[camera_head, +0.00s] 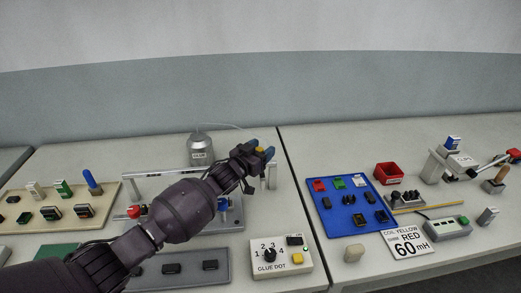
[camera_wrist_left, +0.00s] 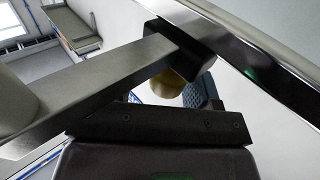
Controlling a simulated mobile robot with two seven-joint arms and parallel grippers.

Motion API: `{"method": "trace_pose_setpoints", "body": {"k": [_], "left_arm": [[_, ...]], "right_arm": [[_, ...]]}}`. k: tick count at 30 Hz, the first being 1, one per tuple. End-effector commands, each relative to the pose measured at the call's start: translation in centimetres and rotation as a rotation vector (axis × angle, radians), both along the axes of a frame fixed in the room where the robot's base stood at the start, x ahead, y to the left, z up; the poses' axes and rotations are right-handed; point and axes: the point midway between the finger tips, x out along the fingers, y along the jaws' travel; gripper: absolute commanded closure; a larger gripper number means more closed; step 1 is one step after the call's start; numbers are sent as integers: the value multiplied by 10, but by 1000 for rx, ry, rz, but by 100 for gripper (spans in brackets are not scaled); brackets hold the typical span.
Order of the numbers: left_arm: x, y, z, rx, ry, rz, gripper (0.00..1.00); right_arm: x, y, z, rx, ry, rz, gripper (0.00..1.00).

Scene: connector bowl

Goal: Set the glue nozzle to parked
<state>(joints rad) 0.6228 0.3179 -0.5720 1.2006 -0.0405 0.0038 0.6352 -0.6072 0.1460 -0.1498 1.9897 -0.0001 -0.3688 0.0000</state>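My left gripper (camera_head: 262,151) reaches over the right end of a metal gantry frame (camera_head: 150,174). Its blue fingertips stand apart, with a small yellow knob (camera_head: 260,149) between them. In the left wrist view a yellow round part (camera_wrist_left: 167,83) shows beside one blue ridged finger pad (camera_wrist_left: 203,92), below a black block on a grey bar (camera_wrist_left: 95,90). The other pad is hidden there, so I cannot tell whether the fingers grip the knob. The glue nozzle itself is not clearly seen; my arm covers much of the gantry. The right gripper is not in view.
A grey glue pot (camera_head: 200,149) with a hose stands behind the gantry. A glue dot control box (camera_head: 281,257) sits in front. A beige board (camera_head: 20,203) with parts lies left; a blue board (camera_head: 335,213), red bin (camera_head: 388,173) and press (camera_head: 452,162) are right.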

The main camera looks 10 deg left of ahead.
Motion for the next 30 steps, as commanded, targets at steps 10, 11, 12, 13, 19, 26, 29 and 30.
{"method": "trace_pose_setpoints", "body": {"k": [10,11,12,13,19,26,29,30], "left_arm": [[1,1,17,1,-4,0,45],[1,1,22,1,-4,0,45],[0,1,30,1,-6,-1,45],[0,1,35,2,-5,0,45],[0,1,75,0,-5,-1,45],[0,1,120,2,-3,-1,45],[0,0,141,1,-4,-1,45],[0,0,148,2,-3,-1,45]], "right_arm": [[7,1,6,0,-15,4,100],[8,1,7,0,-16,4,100],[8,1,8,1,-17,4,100],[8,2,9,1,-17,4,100],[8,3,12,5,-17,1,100],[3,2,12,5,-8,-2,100],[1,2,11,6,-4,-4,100],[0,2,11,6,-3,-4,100]]}}
